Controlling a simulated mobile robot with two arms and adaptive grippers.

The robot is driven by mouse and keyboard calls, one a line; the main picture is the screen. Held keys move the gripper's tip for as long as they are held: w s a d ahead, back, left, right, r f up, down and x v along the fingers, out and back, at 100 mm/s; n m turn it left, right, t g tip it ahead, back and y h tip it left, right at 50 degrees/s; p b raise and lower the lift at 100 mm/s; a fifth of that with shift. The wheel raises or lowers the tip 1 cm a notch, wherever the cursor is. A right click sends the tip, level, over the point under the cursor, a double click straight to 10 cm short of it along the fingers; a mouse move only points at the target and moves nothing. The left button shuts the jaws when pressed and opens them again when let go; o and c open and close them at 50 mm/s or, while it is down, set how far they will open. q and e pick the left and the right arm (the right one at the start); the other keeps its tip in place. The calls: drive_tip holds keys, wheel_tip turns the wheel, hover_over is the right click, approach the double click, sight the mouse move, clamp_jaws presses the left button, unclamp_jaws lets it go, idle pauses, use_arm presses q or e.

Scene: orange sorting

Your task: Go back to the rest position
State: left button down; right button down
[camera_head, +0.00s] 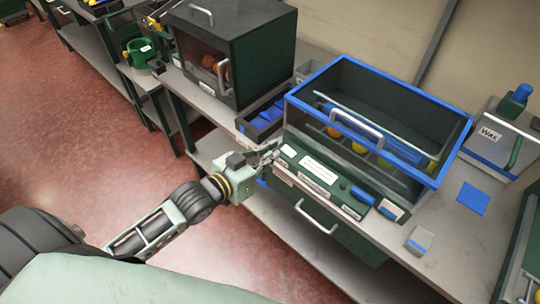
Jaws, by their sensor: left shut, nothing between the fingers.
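My left gripper (272,152) is at the end of the pale green arm that comes in from the lower left. It is shut and empty, close to the left front corner of a dark green machine (318,172) with a blue-rimmed clear cover (385,82). I cannot tell whether the fingertips touch the machine. Behind the cover, an orange fruit (334,132) and yellow fruits (359,148) show in a row. My right gripper is not in view.
A grey bench (460,250) carries the machine. A dark green cabinet (250,40) with orange fruits (209,62) behind its door stands at the back left. A black tray (243,127) lies between them. The red floor (70,130) at left is clear.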

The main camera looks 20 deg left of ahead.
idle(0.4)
use_arm(q)
drive_tip(key=s+a+f+n+g+y, duration=0.1)
drive_tip(key=s+a+f+g, duration=0.15)
drive_tip(key=f, duration=0.85)
drive_tip(key=s+a+f+g+y+b, duration=0.1)
drive_tip(key=s+a+f+y, duration=0.2)
drive_tip(key=f, duration=0.8)
drive_tip(key=s+a+f+n+g, duration=0.1)
drive_tip(key=s+a+f+g, duration=0.3)
drive_tip(key=f, duration=0.7)
drive_tip(key=s+d+f+g, duration=0.2)
drive_tip(key=s+f, duration=0.5)
drive_tip(key=s, duration=0.3)
drive_tip(key=s+d+f+g, duration=0.1)
drive_tip(key=s+f, duration=0.6)
drive_tip(key=s, duration=0.4)
drive_tip(key=s+d+f+g+y+b, duration=0.1)
drive_tip(key=s+d+f+g, duration=0.1)
drive_tip(key=s+f, duration=0.5)
drive_tip(key=s, duration=0.4)
drive_tip(key=shift+s+d+m+g, duration=0.25)
drive_tip(key=shift+d+m+g, duration=0.05)
drive_tip(key=shift+m+g, duration=0.1)
